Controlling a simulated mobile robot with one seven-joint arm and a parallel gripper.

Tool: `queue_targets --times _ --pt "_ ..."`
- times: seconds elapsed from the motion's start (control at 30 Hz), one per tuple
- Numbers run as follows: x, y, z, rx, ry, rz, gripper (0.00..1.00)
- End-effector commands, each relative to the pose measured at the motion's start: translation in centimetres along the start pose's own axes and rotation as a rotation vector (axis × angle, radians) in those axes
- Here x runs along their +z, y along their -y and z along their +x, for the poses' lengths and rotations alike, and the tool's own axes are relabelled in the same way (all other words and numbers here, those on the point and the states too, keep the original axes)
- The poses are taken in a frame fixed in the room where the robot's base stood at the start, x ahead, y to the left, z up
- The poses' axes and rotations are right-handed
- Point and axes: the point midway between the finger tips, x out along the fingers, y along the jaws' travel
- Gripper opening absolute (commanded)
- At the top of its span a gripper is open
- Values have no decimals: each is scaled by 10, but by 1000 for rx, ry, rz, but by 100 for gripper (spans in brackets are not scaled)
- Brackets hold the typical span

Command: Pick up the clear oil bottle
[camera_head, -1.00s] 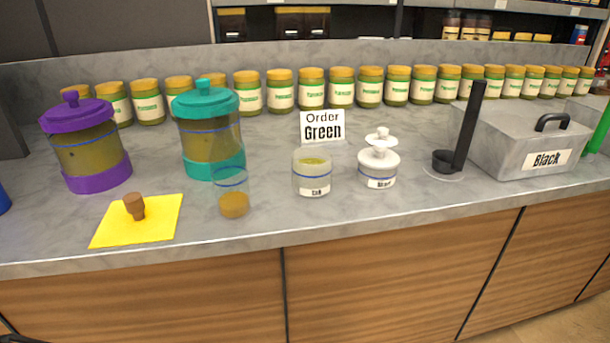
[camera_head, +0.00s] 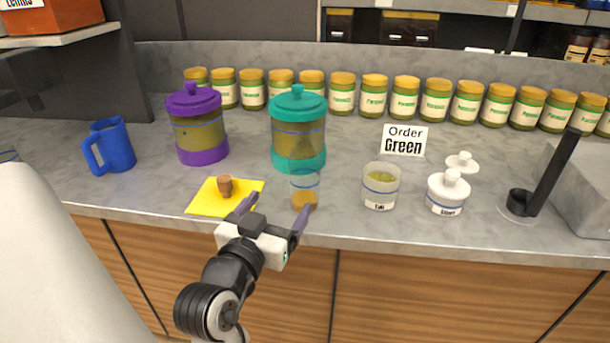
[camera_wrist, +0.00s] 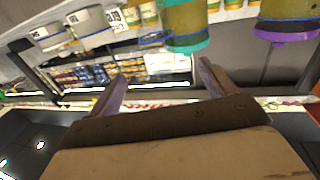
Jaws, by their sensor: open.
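The clear oil bottle (camera_head: 305,188) is a small see-through vessel with amber liquid at the bottom and a blue line around it. It stands upright on the counter in front of the teal-lidded jar (camera_head: 298,152). My gripper (camera_head: 274,208) is open and empty in front of the counter edge. Its right finger overlaps the bottle's lower part in the head view; I cannot tell if they touch. In the wrist view my gripper (camera_wrist: 158,85) shows two spread fingers with nothing between them. I cannot clearly make out the bottle there.
A brown stopper (camera_head: 225,187) sits on a yellow cloth (camera_head: 203,204) left of the bottle. A purple-lidded jar (camera_head: 198,130) and a blue mug (camera_head: 113,147) stand further left. White-labelled containers (camera_head: 380,187) stand to the right. An order sign (camera_head: 404,140) and a row of jars stand behind.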

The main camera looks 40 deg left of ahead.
Motion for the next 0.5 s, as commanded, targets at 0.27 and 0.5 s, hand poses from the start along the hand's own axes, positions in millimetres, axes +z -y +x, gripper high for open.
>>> queue_targets --times 0.27,0.5 --pt "-2 -2 53 7 4 -1 83" --pt "0 -2 80 3 2 0 83"
